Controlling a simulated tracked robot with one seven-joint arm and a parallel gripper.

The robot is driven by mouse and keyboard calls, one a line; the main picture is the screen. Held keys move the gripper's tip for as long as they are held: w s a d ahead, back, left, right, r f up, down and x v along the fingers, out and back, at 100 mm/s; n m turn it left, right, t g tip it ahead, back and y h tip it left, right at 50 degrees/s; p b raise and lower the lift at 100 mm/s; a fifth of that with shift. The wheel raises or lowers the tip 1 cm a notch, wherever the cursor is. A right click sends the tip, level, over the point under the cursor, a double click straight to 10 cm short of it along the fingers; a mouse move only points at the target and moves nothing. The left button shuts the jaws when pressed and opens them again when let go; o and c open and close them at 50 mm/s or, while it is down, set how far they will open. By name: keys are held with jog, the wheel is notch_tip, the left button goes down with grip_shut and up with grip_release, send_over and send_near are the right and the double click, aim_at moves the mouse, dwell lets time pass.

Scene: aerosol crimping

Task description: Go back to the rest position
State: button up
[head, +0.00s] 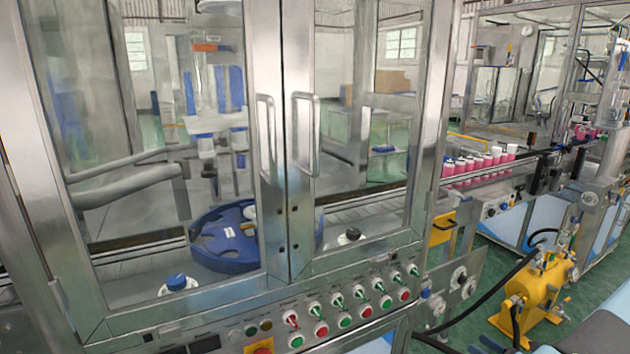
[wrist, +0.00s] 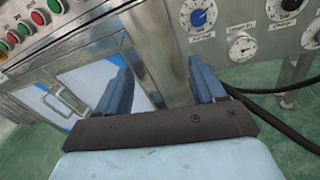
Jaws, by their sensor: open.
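My gripper (wrist: 160,88) shows in the wrist view with its two blue fingers spread apart. It is open and nothing is between the fingers. Behind the fingers are the machine's lower metal cabinet doors (wrist: 88,88) and a steel post. In the head view the gripper itself does not show; only pale blue parts of my own arm are at the lower right corner. The crimping machine (head: 283,150) stands in front with its two glass doors shut, each with a vertical handle. A blue round part (head: 222,240) is inside behind the left door.
A row of lever switches and buttons (head: 345,305) runs along the machine's front. A yellow tank (head: 540,285) with black hoses stands on the green floor. Pink cans (head: 475,168) line the conveyor at right.

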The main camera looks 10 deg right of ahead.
jog(key=w+a+r+n+g, duration=0.1)
jog(key=a+r+n+g, duration=0.5)
jog(key=r, duration=0.4)
jog(key=w+a+r+n+g+y, duration=0.1)
jog(key=w+a+r+n+g, duration=0.15)
jog(key=a+r+n, duration=0.5)
jog(key=w+a+r+n+g, duration=0.1)
jog(key=a+r+n+g, duration=0.5)
jog(key=r, duration=0.7)
jog(key=s+a+r+n+t+h, duration=0.2)
jog(key=s+a+r+n+h, duration=0.2)
jog(key=s+r, duration=0.5)
jog(key=s+a+r+n+t+h, duration=0.2)
jog(key=s+a+r+n+h, duration=0.3)
jog(key=s+a+r+n, duration=0.4)
jog(key=shift+s+a+r, duration=0.25)
jog(key=shift+a+r, duration=0.95)
jog(key=shift+r, duration=0.2)
jog(key=shift+t, duration=0.25)
